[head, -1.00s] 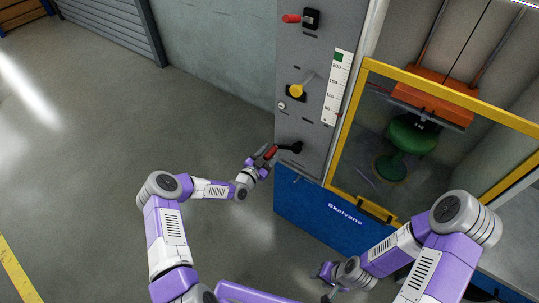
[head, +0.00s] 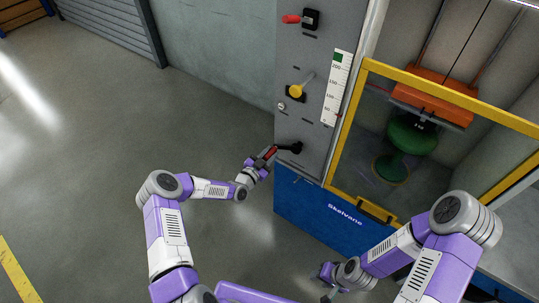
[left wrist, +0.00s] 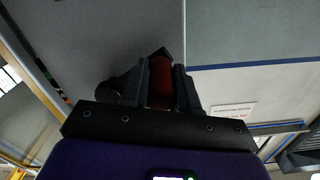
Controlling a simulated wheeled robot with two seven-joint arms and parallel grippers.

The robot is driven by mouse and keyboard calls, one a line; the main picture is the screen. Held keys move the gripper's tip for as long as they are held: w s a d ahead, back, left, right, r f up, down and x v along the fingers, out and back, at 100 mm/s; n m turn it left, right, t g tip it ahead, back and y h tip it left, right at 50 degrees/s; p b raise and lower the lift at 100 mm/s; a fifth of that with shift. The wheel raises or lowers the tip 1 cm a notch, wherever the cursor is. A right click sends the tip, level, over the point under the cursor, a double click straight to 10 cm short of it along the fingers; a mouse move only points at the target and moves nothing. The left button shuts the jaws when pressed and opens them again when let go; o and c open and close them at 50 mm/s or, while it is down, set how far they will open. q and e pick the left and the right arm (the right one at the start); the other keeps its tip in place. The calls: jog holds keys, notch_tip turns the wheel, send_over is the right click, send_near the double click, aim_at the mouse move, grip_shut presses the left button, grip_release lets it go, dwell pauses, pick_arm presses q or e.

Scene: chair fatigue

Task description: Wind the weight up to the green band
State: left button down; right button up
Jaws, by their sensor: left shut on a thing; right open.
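The crank (head: 290,148) sits low on the grey control panel, its arm pointing left toward a red handle (head: 271,152). My left gripper (head: 266,157) is shut on this handle; the left wrist view shows the red handle (left wrist: 160,82) between the two dark fingers. The orange weight (head: 435,98) hangs in the cage above a green stool (head: 411,133). A white scale (head: 337,90) on the panel has a green band (head: 342,57) at its top. I cannot make out a pointer on the scale. My right gripper (head: 325,285) is open and empty, low in front of the blue base.
A yellow-framed clear guard (head: 440,95) covers the cage, right of the panel. The blue base (head: 310,205) stands below. The floor to the left is clear.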

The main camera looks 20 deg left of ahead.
pick_arm(q)
jog(key=shift+w+a+r, duration=0.1)
jog(key=shift+a+r, duration=0.1)
jog(key=shift+r, duration=0.1)
